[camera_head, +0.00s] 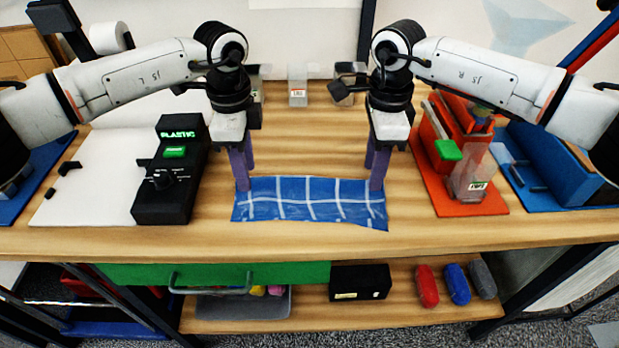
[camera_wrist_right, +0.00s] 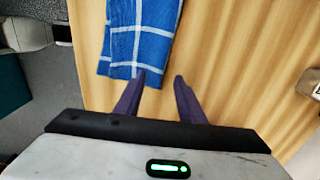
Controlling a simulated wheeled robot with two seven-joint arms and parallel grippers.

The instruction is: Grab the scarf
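The scarf (camera_head: 310,202) is blue with white check lines and lies flat on the wooden table, near its front edge. My left gripper (camera_head: 243,182) points down at the scarf's left end, its two fingers slightly apart. My right gripper (camera_head: 376,182) points down at the scarf's right end. In the right wrist view, the right gripper (camera_wrist_right: 160,76) is open, and a corner of the scarf (camera_wrist_right: 140,45) reaches partly between its fingertips. One finger overlaps the scarf's edge; whether it touches is unclear.
A black box with a green "PLASTIC" sign (camera_head: 170,190) stands left of the scarf. A red station with a clear container (camera_head: 465,180) and a blue bin (camera_head: 555,165) stand to the right. The table (camera_head: 310,140) between the arms is clear. A lower shelf (camera_head: 310,310) holds several items.

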